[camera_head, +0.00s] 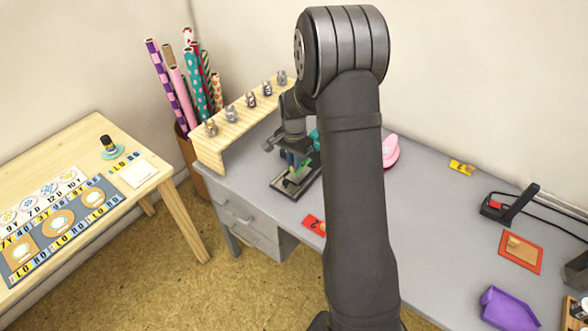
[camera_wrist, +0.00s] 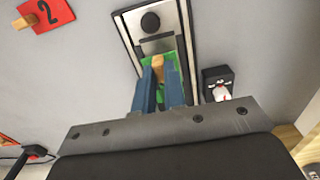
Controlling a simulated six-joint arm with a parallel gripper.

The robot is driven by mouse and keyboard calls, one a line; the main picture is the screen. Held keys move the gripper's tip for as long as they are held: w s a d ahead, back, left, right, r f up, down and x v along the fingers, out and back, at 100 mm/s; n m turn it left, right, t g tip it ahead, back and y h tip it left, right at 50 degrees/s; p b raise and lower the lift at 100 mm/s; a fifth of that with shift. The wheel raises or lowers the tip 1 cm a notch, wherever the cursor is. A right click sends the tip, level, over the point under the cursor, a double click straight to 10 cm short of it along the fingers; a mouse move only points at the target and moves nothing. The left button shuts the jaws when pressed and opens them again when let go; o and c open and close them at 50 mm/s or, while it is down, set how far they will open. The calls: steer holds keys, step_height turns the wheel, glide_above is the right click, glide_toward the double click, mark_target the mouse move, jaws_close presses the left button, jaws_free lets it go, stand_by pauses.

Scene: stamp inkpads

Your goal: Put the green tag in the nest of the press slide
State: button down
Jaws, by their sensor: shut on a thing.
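The green tag (camera_wrist: 147,62) is a flat green piece with a wooden grip block (camera_wrist: 158,68) on top. My gripper (camera_wrist: 159,74) is shut on this block with its two blue fingers. In the head view the green tag (camera_head: 298,173) shows below my gripper (camera_head: 290,160) at the press (camera_head: 285,187).
A small black box (camera_wrist: 218,85) with a white and red item stands right of the slide. A red card marked 2 (camera_wrist: 47,12) lies left; it also shows in the head view (camera_head: 314,225). A wooden shelf (camera_head: 230,125) with several small figures stands behind the press.

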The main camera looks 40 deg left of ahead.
steer(key=shift+f, duration=2)
steer(key=shift+f, duration=0.15)
steer(key=c, duration=1.5)
jaws_free()
step_height(320, 180, up, 12)
steer(key=shift+r, duration=0.2)
